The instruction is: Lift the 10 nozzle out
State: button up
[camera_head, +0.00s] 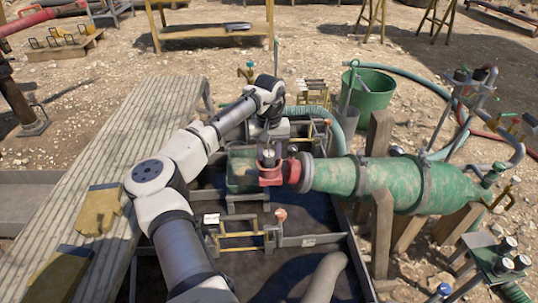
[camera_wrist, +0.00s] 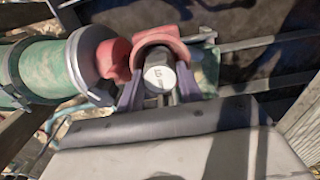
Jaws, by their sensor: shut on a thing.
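The nozzle (camera_wrist: 160,77) has a pale round top with a mark that seems to read 10, seen upside down or turned. It stands in a red cup-like holder (camera_wrist: 160,42) at the end of the green tank. My gripper (camera_wrist: 152,92) is shut on the nozzle, one dark finger on each side. In the head view my gripper (camera_head: 268,142) reaches down over the red holder (camera_head: 270,177). The nozzle's lower part is hidden inside or behind the holder, so I cannot tell how deep it sits.
The green tank (camera_head: 365,178) lies on wooden supports to the right. A dark mud tank with metal rails (camera_head: 240,237) lies below. A green bucket (camera_head: 369,95) stands behind.

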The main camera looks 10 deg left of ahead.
aim_at(269, 153)
notch_tip(269, 153, up, 20)
jog(key=p, duration=0.1)
jog(key=shift+p, duration=0.3)
jog(key=shift+f, duration=0.1)
dwell(0.3)
